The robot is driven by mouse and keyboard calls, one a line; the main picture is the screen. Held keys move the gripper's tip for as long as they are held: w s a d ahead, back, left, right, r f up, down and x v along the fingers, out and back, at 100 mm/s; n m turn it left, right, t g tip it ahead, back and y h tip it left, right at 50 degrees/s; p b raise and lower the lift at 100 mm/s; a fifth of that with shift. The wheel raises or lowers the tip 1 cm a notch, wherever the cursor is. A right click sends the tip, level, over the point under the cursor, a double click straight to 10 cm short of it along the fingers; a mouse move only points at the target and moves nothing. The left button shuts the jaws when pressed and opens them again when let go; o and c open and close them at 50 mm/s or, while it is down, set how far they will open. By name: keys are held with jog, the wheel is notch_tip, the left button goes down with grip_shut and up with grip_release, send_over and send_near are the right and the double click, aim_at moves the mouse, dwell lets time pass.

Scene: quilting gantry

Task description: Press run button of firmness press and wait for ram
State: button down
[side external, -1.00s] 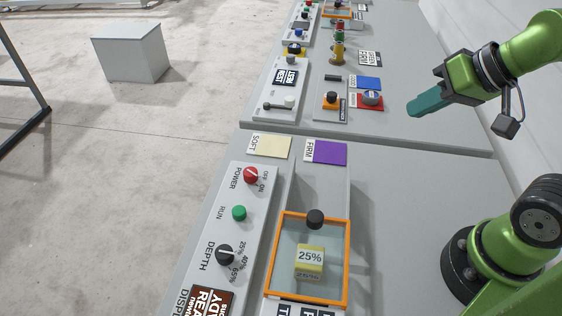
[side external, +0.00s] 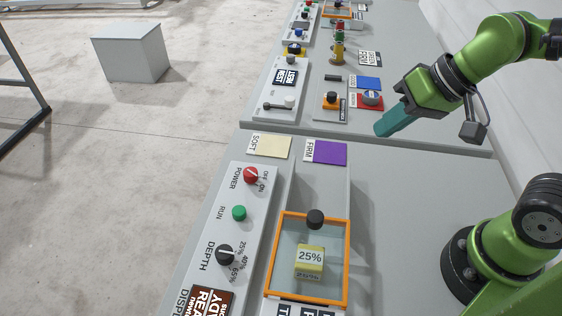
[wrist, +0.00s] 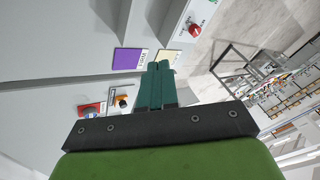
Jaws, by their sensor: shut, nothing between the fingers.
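The firmness press panel in the side external view carries a green RUN button (side external: 239,213), a red POWER knob (side external: 251,175) and a black DEPTH knob (side external: 224,254). The POWER knob also shows in the wrist view (wrist: 195,29). The press itself (side external: 347,262) has an orange-framed clear window, a black knob on top and a yellow block marked 25% inside. The display (side external: 207,302) is cut off by the frame edge. My gripper (side external: 379,131) is shut and empty, with its teal fingers together, in the air right of and beyond the RUN button, well apart from it.
A cream SOFT pad (side external: 269,146) and a purple FIRM pad (side external: 326,152) lie at the panel's far end. Beyond the table gap stand other panels, an orange-based black knob (side external: 331,99) and a red-based knob (side external: 371,97). The table right of the press is clear.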

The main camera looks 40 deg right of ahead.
jog(key=w+a+f+m+y, duration=0.1)
jog(key=w+a, duration=0.1)
jog(key=a, duration=0.4)
jog(key=w+a+f+m+y, duration=0.1)
jog(key=w+a+y, duration=0.15)
jog(key=a, duration=0.35)
jog(key=m+t+h, duration=0.3)
jog(key=m, duration=1.4)
send_over(242, 213)
notch_tip(242, 213, down, 5)
jog(key=shift+f, duration=0.2)
jog(key=shift+f, duration=0.15)
jog(key=shift+f, duration=4.3)
